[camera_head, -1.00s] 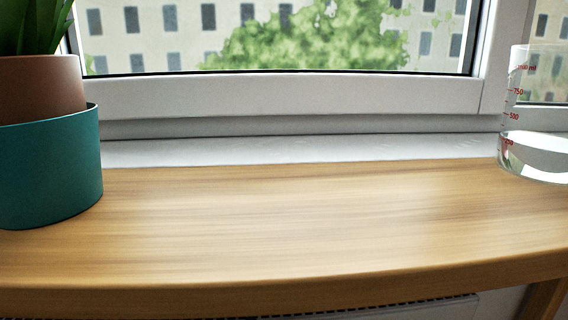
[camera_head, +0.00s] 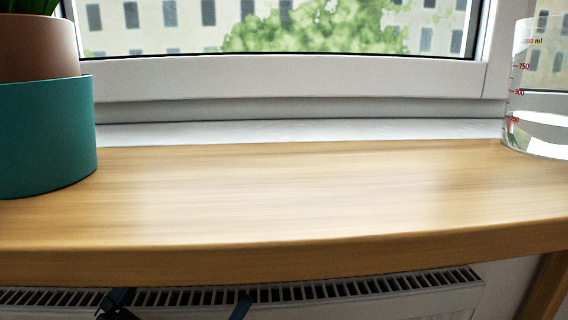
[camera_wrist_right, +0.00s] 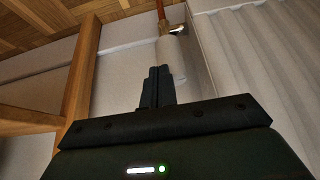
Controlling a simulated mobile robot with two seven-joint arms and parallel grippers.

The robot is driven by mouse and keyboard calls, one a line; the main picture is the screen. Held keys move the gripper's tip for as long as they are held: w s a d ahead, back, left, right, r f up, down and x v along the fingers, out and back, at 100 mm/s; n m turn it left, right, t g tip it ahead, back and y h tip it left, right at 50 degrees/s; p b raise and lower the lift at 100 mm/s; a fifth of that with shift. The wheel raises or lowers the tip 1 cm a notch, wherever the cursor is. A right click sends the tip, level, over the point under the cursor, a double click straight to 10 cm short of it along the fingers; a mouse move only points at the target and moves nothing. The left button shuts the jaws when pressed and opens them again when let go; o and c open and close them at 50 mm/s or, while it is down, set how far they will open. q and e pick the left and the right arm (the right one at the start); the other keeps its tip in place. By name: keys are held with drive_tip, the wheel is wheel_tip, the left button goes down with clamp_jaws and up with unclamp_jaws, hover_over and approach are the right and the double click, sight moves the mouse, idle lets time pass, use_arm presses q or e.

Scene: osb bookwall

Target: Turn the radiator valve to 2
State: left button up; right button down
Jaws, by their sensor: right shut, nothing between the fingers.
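The right wrist view shows my right gripper (camera_wrist_right: 157,88) with its dark fingers shut together and nothing between them. Just beyond the fingertips is a white, rounded cylinder that looks like the radiator valve's head (camera_wrist_right: 172,50), partly covered by the fingers. A copper-coloured pipe (camera_wrist_right: 161,12) and a shiny metal fitting (camera_wrist_right: 177,31) are at its far end. I cannot tell whether the fingers touch the valve, and no numbers on it are readable. The white radiator (camera_wrist_right: 255,50) stands to the right in this view. In the head view the radiator (camera_head: 330,290) shows below the wooden top; the valve is not visible there.
A wooden top (camera_head: 300,190) spans the head view above the radiator. On it stand a teal pot (camera_head: 45,140) and a glass measuring jug (camera_head: 535,125). A wooden leg (camera_wrist_right: 82,75) is left of my right gripper. Two dark pieces (camera_head: 118,302) near the radiator are unclear.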

drive_tip(key=shift+f, duration=0.25)
drive_tip(key=shift+w+a, duration=0.15)
drive_tip(key=shift+w, duration=0.1)
idle(0.5)
drive_tip(key=shift+s+a, duration=0.1)
drive_tip(key=shift+a, duration=0.9)
drive_tip(key=shift+s, duration=0.15)
wheel_tip(320, 180, up, 6)
drive_tip(key=p, duration=0.5)
drive_tip(key=shift+s, duration=0.35)
